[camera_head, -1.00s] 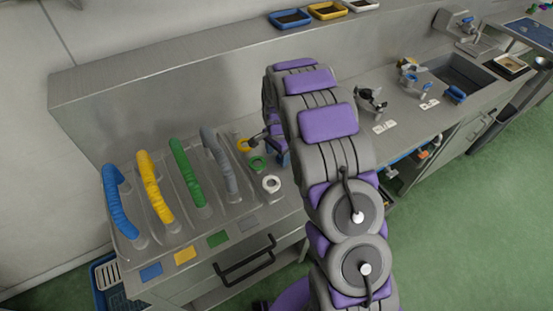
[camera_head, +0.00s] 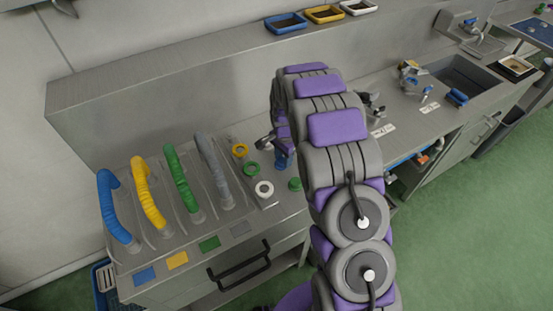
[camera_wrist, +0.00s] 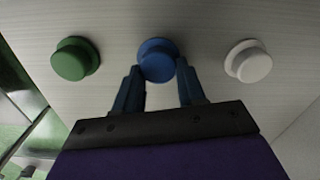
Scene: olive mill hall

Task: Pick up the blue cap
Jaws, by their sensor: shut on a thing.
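The blue cap (camera_wrist: 157,61) is a round knob with a wider rim, on the pale metal surface in the wrist view. My gripper (camera_wrist: 160,67) is shut on it, with one blue finger on each side. In the head view, my gripper (camera_head: 282,160) points down at the counter beside the ring fittings; its blue fingers and the blue cap are hard to tell apart there, and my arm covers part of this area. I cannot tell whether the cap is clear of the surface.
A green cap (camera_wrist: 75,59) and a white cap (camera_wrist: 248,61) stand close on either side. Yellow (camera_head: 240,150), green (camera_head: 251,169) and white (camera_head: 264,189) rings lie left of my gripper. Upright hose handles, such as the grey one (camera_head: 213,170), stand farther left. A sink (camera_head: 462,75) is right.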

